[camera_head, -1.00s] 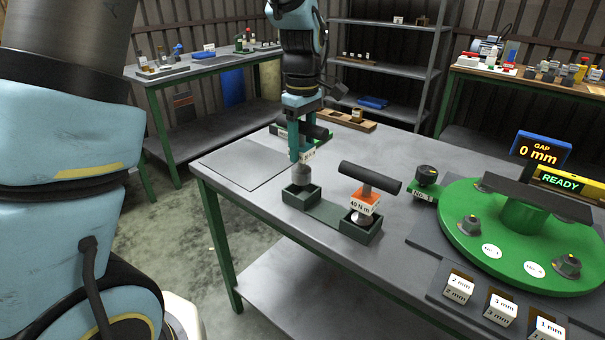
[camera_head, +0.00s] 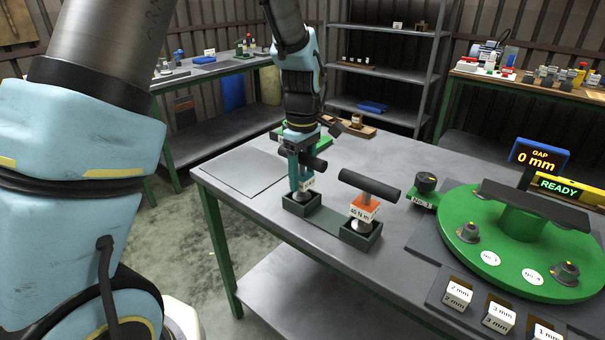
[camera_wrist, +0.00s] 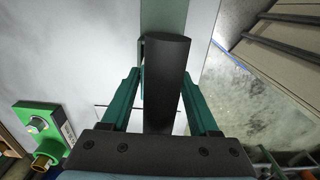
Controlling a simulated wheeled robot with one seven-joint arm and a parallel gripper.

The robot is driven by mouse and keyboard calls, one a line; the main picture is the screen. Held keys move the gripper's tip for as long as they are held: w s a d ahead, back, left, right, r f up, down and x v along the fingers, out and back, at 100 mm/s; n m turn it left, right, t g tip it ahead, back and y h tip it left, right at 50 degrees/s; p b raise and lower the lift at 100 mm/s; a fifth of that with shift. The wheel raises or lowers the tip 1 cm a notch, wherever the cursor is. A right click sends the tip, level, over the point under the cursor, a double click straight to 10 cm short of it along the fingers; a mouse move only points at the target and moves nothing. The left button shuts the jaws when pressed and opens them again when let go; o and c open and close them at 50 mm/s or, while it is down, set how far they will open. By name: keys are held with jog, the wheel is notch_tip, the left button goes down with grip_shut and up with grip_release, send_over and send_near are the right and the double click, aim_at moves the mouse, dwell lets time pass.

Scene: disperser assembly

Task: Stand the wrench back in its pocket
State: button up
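My gripper (camera_head: 302,180) points down over the left pocket of a dark green two-pocket holder (camera_head: 328,219) on the table. It is shut on a wrench with a dark crossbar handle (camera_head: 316,163) and a small white label. The handle also shows between the fingers in the wrist view (camera_wrist: 165,85). The held wrench is upright, and its grey socket end (camera_head: 302,197) is down inside the left pocket. Whether it rests on the pocket floor is hidden. A second wrench (camera_head: 366,198), with an orange block marked 40 N m, stands in the right pocket.
A green round disperser (camera_head: 515,250) stands to the right, with GAP 0 mm and READY displays (camera_head: 540,152) behind it. A black knob on a green base (camera_head: 425,188) and labelled spacer blocks (camera_head: 458,294) are near it. A grey mat (camera_head: 240,172) lies left, clear.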

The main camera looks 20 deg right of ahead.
jog(key=o, duration=0.3)
notch_tip(320, 180, up, 12)
jog(key=shift+r+b, duration=0.15)
jog(key=shift+b, duration=0.65)
jog(key=w+a+f+m, duration=0.1)
jog(key=a+f+m, duration=0.1)
jog(key=a, duration=0.7)
jog(key=w+a+f+m, duration=0.1)
jog(key=a+f, duration=0.2)
jog(key=a, duration=0.5)
jog(key=s+a+f+m, duration=0.1)
jog(key=s+a, duration=0.1)
jog(key=a, duration=0.2)
jog(key=s+a+f+m+t, duration=0.1)
jog(key=s+a, duration=0.1)
jog(key=a, duration=0.3)
jog(key=s+a+f+m, duration=0.2)
jog(key=a, duration=0.2)
jog(key=shift+a+t, duration=0.15)
jog(key=shift+t, duration=0.15)
jog(key=shift+w, duration=0.1)
